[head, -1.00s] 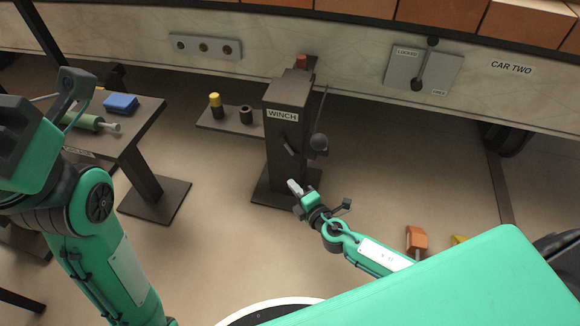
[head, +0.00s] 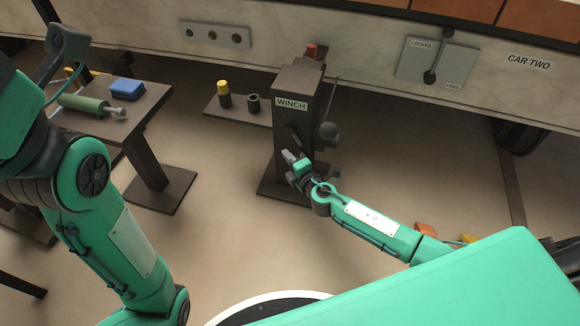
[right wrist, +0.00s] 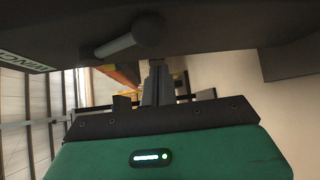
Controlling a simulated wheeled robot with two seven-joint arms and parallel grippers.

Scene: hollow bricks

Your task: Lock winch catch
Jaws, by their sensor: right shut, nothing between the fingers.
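The winch (head: 297,88) is a dark upright post with a WINCH label on its front. A short dark catch lever (head: 296,133) sits below the label, tilted; in the right wrist view the catch (right wrist: 128,36) shows as a grey bar with a round dark end. My right gripper (head: 289,156) is just below the catch in the head view. Its fingers (right wrist: 155,85) are shut and empty; I cannot tell whether they touch the post.
A crank with a round knob (head: 328,131) is at the winch's right side. A wall lever (head: 430,77) sits on a LOCKED/FREE plate (head: 459,66). A low shelf (head: 240,114) holds a yellow-topped peg. A side table (head: 150,105) stands left. The floor between is clear.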

